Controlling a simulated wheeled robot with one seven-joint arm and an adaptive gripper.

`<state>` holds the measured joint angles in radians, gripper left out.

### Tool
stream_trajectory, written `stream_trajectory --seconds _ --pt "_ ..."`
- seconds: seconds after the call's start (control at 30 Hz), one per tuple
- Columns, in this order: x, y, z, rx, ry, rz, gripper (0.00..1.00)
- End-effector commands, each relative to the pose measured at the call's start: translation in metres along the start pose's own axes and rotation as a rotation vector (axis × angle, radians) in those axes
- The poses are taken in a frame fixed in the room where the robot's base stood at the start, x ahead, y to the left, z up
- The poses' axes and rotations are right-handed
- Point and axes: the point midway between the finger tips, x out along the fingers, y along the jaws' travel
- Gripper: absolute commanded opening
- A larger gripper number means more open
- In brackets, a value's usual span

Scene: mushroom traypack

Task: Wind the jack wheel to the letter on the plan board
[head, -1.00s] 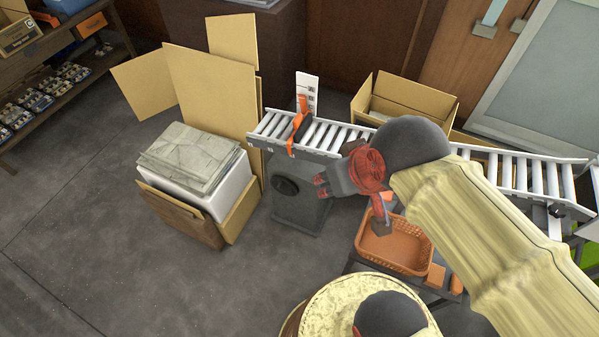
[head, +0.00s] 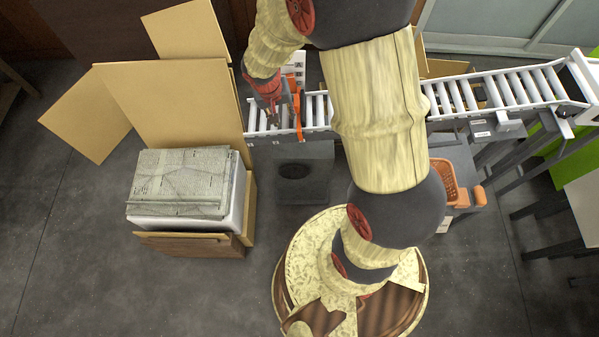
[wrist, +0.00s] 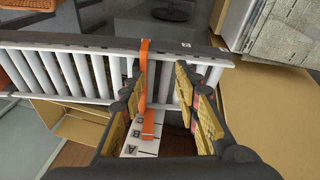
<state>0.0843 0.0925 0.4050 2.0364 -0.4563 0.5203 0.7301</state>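A dark round wheel (head: 294,171) sits on the front of a grey box (head: 318,190) below the roller conveyor; it shows partly at the top of the wrist view (wrist: 172,12). A white lettered card (wrist: 140,142) stands behind the conveyor, with an orange pointer (wrist: 151,126) against it. The letters A, B and C can be made out. An orange strap (head: 297,107) crosses the conveyor beside the card. My gripper (head: 272,117) is above the conveyor's left end, left of the strap. In the wrist view my gripper (wrist: 160,78) is open and empty. I cannot identify a separate plan board.
The roller conveyor (head: 455,98) runs to the right. Open cardboard flaps (head: 175,105) and a box with stacked grey slabs (head: 180,180) stand at left. An orange basket (head: 442,182) is partly hidden behind my arm. The front-left floor is clear.

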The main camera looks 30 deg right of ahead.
Motion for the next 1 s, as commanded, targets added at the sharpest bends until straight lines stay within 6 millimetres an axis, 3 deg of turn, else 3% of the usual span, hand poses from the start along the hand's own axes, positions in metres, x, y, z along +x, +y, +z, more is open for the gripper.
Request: stream_trajectory --seconds 0.03,0.2,0.5,0.7,1.0 --pt "0.029 -0.001 0.004 0.011 -0.031 0.015 0.32" --pt "0.11 -0.007 0.018 0.057 -0.092 0.04 0.32" --pt "0.213 -0.01 0.067 0.114 -0.188 0.063 0.32" --pt "0.252 -0.012 0.092 0.139 -0.223 0.065 0.32" --pt "0.288 -0.012 0.104 0.144 -0.23 0.064 0.32"
